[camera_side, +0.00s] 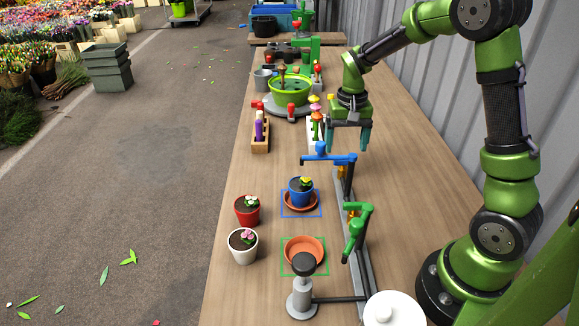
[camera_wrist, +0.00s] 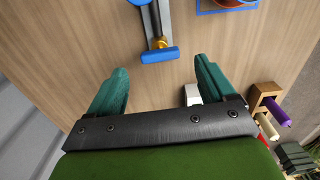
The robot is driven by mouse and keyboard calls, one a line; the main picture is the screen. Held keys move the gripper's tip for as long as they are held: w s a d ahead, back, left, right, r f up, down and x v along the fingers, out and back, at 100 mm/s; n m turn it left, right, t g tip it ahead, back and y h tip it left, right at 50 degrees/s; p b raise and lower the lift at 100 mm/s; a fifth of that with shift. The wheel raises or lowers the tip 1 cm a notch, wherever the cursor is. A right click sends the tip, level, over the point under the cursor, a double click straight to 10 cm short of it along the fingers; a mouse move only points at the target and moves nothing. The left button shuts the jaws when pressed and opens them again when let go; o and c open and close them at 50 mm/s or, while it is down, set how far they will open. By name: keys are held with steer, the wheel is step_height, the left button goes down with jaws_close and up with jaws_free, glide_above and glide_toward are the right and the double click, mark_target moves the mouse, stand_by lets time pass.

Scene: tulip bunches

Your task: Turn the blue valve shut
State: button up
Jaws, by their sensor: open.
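The blue valve (camera_side: 342,160) is on a grey rail with a brass fitting below it; a blue spout (camera_side: 312,158) reaches left toward the blue pot. In the wrist view the valve's blue bar handle (camera_wrist: 160,55) lies crosswise, with the brass fitting behind it. My gripper (camera_side: 348,146) is above the table, just beyond the valve in the side view. It also shows in the wrist view (camera_wrist: 160,78), fingers apart and empty. The handle lies ahead of the gap between the fingertips, and I see no contact.
A blue pot (camera_side: 301,190) stands on a saucer in a blue square. A green valve (camera_side: 357,232) is nearer on the same rail, beside an empty saucer (camera_side: 303,243). Red (camera_side: 247,211) and white (camera_side: 243,247) pots stand left. A flower holder (camera_side: 314,130) is close behind my gripper.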

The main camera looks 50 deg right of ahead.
step_height(320, 180, up, 13)
steer(key=shift+w, duration=0.1)
stand_by(0.4)
steer(key=s+a+r+n+t+y, duration=0.1)
steer(key=s+a+n+t, duration=0.3)
steer(key=s+a, duration=1)
steer(key=a+t+y, duration=0.1)
steer(key=t, duration=0.2)
steer(key=shift+s+r+n, duration=0.15)
steer(key=shift+s+n, duration=0.05)
steer(key=shift+n, duration=0.1)
